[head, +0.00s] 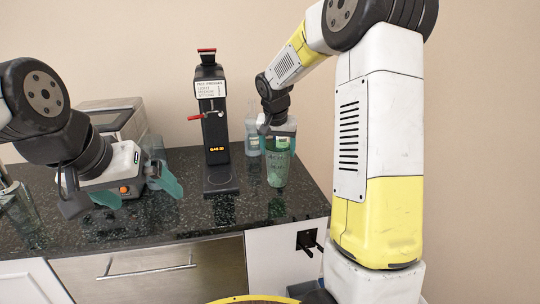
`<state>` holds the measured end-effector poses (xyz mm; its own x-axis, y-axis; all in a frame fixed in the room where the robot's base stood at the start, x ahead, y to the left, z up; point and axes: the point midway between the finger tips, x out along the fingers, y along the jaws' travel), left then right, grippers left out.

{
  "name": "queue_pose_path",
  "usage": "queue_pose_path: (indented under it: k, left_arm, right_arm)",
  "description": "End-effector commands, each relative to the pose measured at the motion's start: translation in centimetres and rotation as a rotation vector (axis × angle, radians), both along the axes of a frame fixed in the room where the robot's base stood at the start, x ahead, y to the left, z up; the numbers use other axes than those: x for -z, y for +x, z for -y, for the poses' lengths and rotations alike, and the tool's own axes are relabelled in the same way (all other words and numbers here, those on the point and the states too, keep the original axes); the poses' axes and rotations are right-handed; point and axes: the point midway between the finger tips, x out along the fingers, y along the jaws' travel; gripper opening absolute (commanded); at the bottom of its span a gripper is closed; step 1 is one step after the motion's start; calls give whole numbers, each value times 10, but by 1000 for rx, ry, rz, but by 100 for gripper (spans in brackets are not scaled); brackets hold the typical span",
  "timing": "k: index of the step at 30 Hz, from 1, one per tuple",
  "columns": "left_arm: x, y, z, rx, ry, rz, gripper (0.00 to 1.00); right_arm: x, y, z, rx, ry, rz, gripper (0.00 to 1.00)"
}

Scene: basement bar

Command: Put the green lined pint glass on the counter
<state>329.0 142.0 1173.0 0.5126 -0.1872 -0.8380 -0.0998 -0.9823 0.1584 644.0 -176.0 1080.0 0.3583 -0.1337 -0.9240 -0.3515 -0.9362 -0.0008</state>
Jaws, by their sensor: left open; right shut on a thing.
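The green lined pint glass (278,170) is upright at the right end of the dark speckled counter (175,223). My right gripper (279,133) comes down from above and is shut on the glass near its rim. The base of the glass is close to the counter top; I cannot tell whether it touches. My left gripper (140,190) is open and empty, above the left part of the counter, with its teal fingers apart.
A black dispenser tower (213,130) with a red handle stands left of the glass. A bottle (252,137) stands behind the glass. A metal appliance (112,115) is behind my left gripper. A clear glass (18,207) is at far left. The counter's front middle is clear.

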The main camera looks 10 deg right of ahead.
Motion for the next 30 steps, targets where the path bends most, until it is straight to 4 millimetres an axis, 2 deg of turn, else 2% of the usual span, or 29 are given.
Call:
queue_pose_path:
  k: [3, 6, 15, 26, 27, 29, 30]
  left_arm:
    - [0, 0, 0, 0, 0, 0, 100]
    - [0, 0, 0, 0, 0, 0, 100]
    - [0, 0, 0, 0, 0, 0, 100]
    - [0, 0, 0, 0, 0, 0, 100]
    - [0, 0, 0, 0, 0, 0, 100]
    - [0, 0, 0, 0, 0, 0, 100]
    - [0, 0, 0, 0, 0, 0, 100]
  right_arm:
    - [0, 14, 6, 0, 0, 2, 0]
    - [2, 17, 7, -1, 0, 0, 0]
    - [36, 17, 7, -1, 0, 0, 0]
    - [39, 17, 7, -1, -1, 1, 0]
    - [40, 17, 7, -1, 0, 0, 80]
    - [39, 17, 7, -1, 0, 0, 92]
    - [39, 17, 7, -1, 0, 0, 94]
